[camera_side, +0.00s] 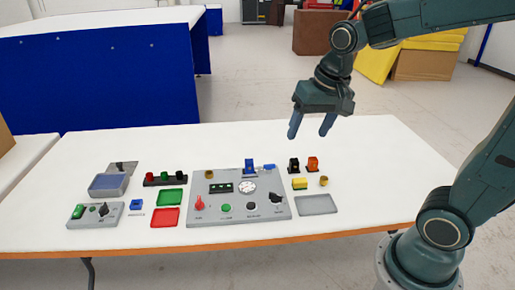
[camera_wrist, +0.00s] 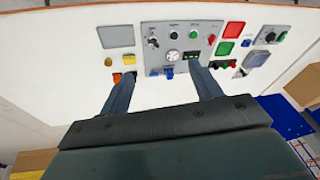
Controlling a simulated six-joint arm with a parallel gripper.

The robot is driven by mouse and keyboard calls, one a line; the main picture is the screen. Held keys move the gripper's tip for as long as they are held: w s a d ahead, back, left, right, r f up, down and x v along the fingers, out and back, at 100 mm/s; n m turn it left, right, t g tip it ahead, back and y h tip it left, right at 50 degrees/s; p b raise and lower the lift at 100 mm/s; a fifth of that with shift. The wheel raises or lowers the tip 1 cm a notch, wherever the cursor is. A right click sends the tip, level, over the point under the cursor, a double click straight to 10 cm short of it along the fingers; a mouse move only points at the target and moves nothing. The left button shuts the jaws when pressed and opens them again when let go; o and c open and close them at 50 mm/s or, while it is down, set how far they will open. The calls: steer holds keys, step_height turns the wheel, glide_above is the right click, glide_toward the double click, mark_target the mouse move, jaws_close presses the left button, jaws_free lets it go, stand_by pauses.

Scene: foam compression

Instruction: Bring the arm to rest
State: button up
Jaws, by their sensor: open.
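My gripper (camera_side: 310,126) hangs in the air above the back of the white table in the side view, with its fingers pointing down. Its two blue-grey fingers are apart, with nothing between them. In the wrist view my gripper (camera_wrist: 160,88) is also open and empty, with the table and its parts some distance below. The arm reaches in from the right and touches nothing that I can see.
The white table (camera_side: 370,160) holds a grey control panel (camera_side: 238,213), a green tray (camera_side: 169,197), a red tray (camera_side: 165,217), a grey plate (camera_side: 317,205), a yellow block (camera_side: 300,183) and a small switch box (camera_side: 95,214). The table's right part is clear.

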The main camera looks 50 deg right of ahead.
steer(key=s+a+r+n+t, duration=0.2)
steer(key=s+n, duration=0.4)
steer(key=s, duration=0.6)
steer(key=shift+a, duration=0.5)
steer(key=shift+w+r, duration=0.15)
steer(key=shift+w, duration=0.05)
